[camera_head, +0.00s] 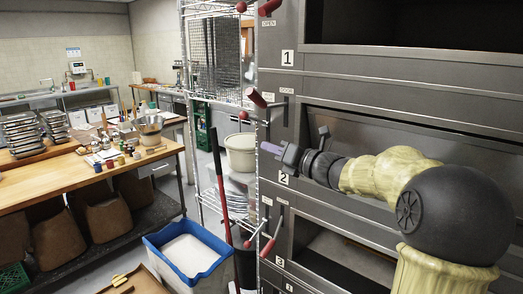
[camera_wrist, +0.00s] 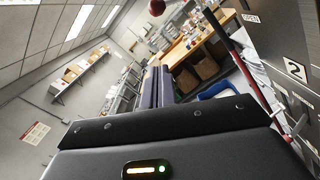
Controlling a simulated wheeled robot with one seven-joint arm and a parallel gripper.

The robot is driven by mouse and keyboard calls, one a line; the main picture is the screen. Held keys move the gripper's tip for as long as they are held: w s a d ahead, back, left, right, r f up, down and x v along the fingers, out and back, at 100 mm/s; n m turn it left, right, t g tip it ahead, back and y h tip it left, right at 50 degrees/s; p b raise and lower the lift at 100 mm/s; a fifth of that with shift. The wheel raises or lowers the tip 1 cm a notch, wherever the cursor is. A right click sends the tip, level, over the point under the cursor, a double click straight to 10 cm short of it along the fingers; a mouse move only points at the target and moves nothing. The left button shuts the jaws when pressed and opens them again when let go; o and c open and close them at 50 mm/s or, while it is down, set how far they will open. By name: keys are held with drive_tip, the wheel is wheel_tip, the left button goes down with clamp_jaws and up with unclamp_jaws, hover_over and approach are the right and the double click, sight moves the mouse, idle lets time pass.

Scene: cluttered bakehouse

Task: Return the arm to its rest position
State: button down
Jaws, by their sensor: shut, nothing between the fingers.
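My arm reaches across the front of the deck oven (camera_head: 330,85) in the head view, from the lower right toward the left. My gripper (camera_head: 270,148) is at its left end, close to the oven's left edge and level with the label 2. It is shut and empty. In the wrist view the purple-grey fingers (camera_wrist: 158,86) lie together and point away into the room, with the wooden table beyond them. I cannot tell from these views how far the fingertips are from the oven's red-tipped handles.
A wire rack (camera_head: 215,55) stands left of the oven, holding a white bucket (camera_head: 241,152). A blue tub (camera_head: 187,250) is on the floor in front. A wooden table (camera_head: 60,185) with trays, jars and a metal bowl (camera_head: 149,130) stands left. Red-tipped handles (camera_head: 257,98) jut from the oven.

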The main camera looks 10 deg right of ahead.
drive_tip(key=s+a+f+n+g+h, duration=0.1)
drive_tip(key=s+a+f+n+g, duration=0.3)
drive_tip(key=f, duration=0.3)
drive_tip(key=s+a+f+n+g+h, duration=0.1)
drive_tip(key=s+a+f+n+g, duration=0.15)
drive_tip(key=f+n, duration=0.3)
drive_tip(key=s+a+f+n+g+h, duration=0.1)
drive_tip(key=s+a+f+n+g, duration=0.15)
drive_tip(key=s+f+n, duration=0.4)
drive_tip(key=s+d+f+n+g+h, duration=0.1)
drive_tip(key=s+d+f+n+h, duration=0.1)
drive_tip(key=s+f+n, duration=0.4)
drive_tip(key=s+d+f+n+g+h, duration=0.2)
drive_tip(key=s+f+n+h, duration=0.3)
drive_tip(key=n, duration=0.8)
drive_tip(key=shift+s+d+f+g, duration=0.3)
drive_tip(key=shift+s+f, duration=0.3)
drive_tip(key=shift+s, duration=1)
